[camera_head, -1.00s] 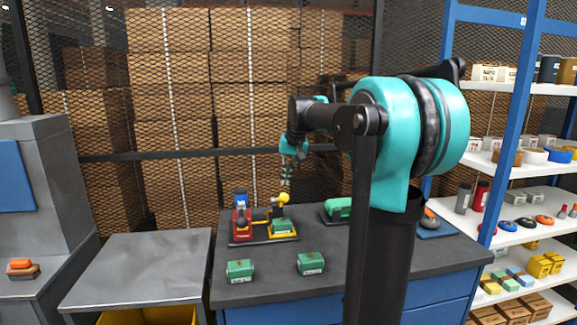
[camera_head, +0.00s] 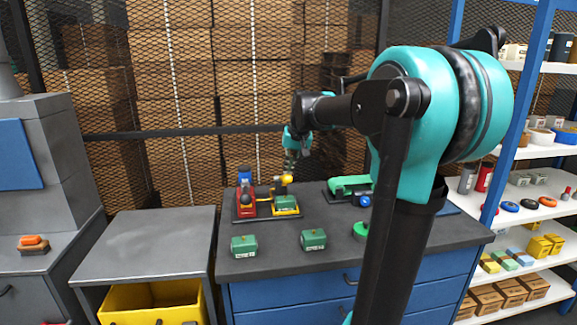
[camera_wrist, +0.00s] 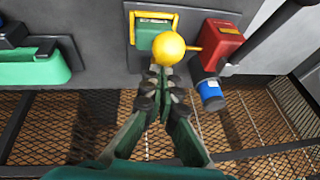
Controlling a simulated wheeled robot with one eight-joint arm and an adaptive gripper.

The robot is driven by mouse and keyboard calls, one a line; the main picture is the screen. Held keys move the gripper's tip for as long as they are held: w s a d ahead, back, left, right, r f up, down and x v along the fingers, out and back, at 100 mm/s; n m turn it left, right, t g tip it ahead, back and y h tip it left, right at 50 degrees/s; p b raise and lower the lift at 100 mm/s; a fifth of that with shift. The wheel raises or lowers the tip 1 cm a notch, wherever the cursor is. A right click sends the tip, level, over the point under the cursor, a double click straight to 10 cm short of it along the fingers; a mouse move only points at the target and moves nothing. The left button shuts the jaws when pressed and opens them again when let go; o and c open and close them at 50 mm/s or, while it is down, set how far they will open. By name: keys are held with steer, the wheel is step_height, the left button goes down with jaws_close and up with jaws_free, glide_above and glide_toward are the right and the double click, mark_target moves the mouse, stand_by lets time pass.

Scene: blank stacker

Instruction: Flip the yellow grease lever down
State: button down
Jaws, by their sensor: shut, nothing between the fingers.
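The yellow grease lever ends in a round yellow knob (camera_head: 286,178), upright above the yellow-framed station that holds a green block (camera_head: 286,203). In the wrist view the knob (camera_wrist: 169,48) is large and close, and a thin yellow rod runs from it toward the red unit (camera_wrist: 219,43). My gripper (camera_wrist: 160,74) is shut and empty, its fingertips right at the knob's near edge. Whether they touch it I cannot tell. In the head view my gripper (camera_head: 290,168) points down at the knob from above.
The red unit with a blue cap (camera_head: 245,178) stands left of the lever on the same dark plate. A green device (camera_head: 350,184) lies to the right. Two green blocks, one here (camera_head: 244,245), sit at the bench's front. A mesh fence (camera_head: 170,170) stands behind.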

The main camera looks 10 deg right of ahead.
steer(key=s+f+t, duration=0.3)
steer(key=f+t, duration=0.2)
steer(key=f, duration=0.2)
stand_by(0.3)
steer(key=shift+s, duration=0.1)
stand_by(0.3)
